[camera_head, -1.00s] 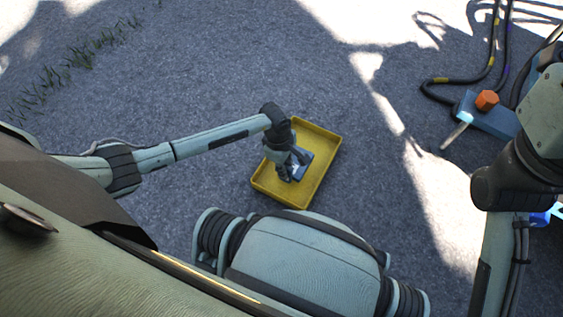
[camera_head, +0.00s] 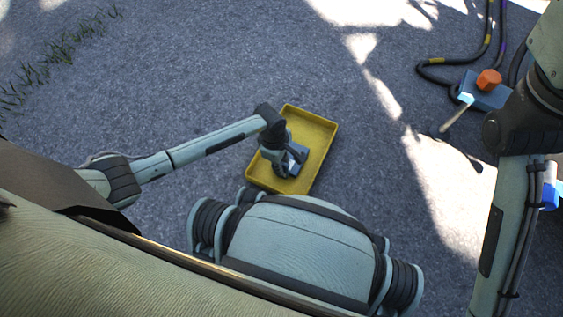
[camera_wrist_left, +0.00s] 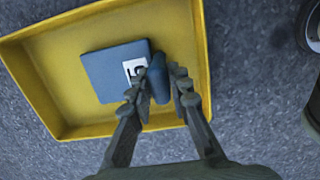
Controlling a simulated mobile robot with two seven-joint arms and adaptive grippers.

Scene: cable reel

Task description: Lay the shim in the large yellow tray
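The large yellow tray (camera_head: 326,150) lies on the grey ground in front of my base. It also fills much of the left wrist view (camera_wrist_left: 60,42). The shim (camera_wrist_left: 105,72) is a flat blue-grey plate with a white label and a dark blue grip standing up from it. It is over the tray's floor, inside its walls; it also shows in the head view (camera_head: 297,158). My left gripper (camera_head: 283,166) has its fingers on both sides of the grip (camera_wrist_left: 158,85) and appears shut on it. I cannot tell if the plate touches the floor. My right gripper is out of view.
At the right, a blue block (camera_head: 483,92) with an orange knob (camera_head: 489,78) lies by a black cable (camera_head: 450,80). A pale rod (camera_head: 456,116) lies beside it. Ground left of the tray is clear up to some grass (camera_head: 55,58).

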